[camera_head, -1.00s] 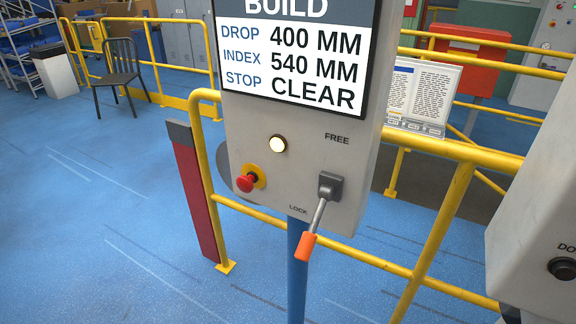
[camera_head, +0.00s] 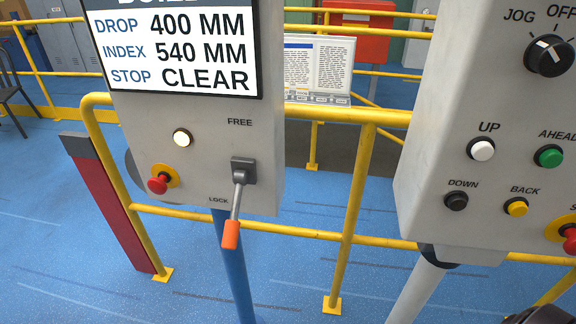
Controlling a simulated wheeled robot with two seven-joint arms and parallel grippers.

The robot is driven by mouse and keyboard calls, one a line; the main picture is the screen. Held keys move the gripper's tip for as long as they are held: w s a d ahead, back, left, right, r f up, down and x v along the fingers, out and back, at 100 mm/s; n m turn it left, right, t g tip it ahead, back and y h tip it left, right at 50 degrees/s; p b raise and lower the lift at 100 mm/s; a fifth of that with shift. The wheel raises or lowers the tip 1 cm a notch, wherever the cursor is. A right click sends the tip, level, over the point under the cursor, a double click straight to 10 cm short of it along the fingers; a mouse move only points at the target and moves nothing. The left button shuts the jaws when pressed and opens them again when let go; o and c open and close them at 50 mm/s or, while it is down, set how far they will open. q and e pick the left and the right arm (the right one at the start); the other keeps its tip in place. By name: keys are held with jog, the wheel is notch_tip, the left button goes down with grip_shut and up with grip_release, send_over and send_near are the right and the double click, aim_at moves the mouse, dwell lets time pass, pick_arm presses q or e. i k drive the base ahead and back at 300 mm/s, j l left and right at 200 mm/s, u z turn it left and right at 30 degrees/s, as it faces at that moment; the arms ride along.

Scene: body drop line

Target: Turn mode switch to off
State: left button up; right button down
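The mode switch is a black rotary knob (camera_head: 549,55) at the upper right, on a grey control panel (camera_head: 430,165). The labels JOG and OFF stand above it; its right side is cut by the picture edge. Its white pointer mark lies at the upper left of the knob, toward the JOG side rather than straight at OFF. No gripper touches the knob. Neither gripper can be made out; only a dark shape, cut off at the bottom right edge, shows, and I cannot tell what it is.
Below the knob are a white UP button (camera_head: 481,149), green AHEAD button (camera_head: 550,156), black DOWN button (camera_head: 456,201), yellow BACK button (camera_head: 516,207) and a red stop button (camera_head: 569,238). A second panel (camera_head: 205,120) with an orange-handled lever (camera_head: 231,234) stands left. Yellow railing (camera_head: 350,200) runs behind.

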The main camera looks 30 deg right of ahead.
aim_at(551, 56)
jog(key=z, duration=2.1)
